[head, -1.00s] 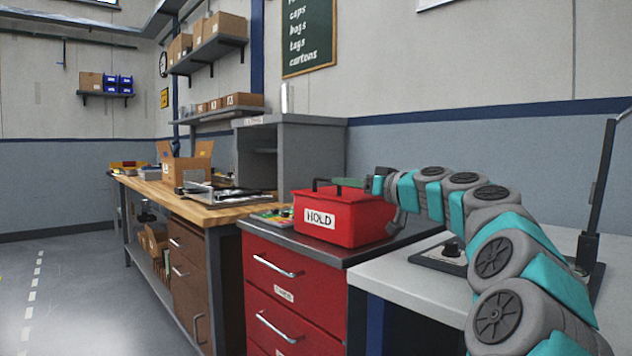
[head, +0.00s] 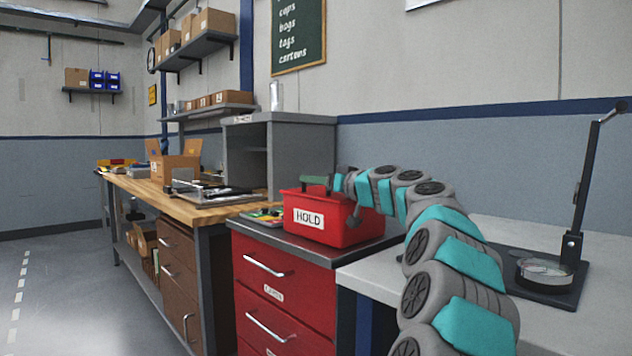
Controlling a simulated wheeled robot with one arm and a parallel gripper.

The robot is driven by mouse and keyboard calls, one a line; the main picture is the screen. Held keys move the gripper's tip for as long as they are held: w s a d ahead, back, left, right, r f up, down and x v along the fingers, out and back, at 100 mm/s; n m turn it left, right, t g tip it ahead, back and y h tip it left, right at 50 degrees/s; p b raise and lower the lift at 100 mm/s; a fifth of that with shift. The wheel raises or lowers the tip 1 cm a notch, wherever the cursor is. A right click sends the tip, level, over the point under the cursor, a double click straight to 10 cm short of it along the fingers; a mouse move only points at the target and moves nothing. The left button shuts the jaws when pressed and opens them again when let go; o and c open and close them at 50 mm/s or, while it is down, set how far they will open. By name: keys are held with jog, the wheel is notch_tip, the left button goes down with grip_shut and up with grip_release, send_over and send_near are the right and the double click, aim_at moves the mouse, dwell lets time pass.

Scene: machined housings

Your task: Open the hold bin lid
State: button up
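The hold bin (head: 345,228) is a red box with a white HOLD label (head: 308,219) on its front. It sits on the dark top of the red drawer cabinet. Its lid looks down, though my arm hides part of the top. My gripper (head: 318,182) is at the top of the bin, reaching in from the right. A dark green bar shows at the gripper's end, beside the bin's black handle. The view is too small to tell whether the fingers are open, or touch or hold the handle.
A red drawer cabinet (head: 290,290) stands under the bin. A grey shelf unit (head: 300,160) is behind it. A wooden bench (head: 200,212) with an open carton (head: 176,168) runs left. A stand with a tall post (head: 590,190) is on the right-hand light worktop.

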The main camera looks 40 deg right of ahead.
grip_shut()
dwell(1.2)
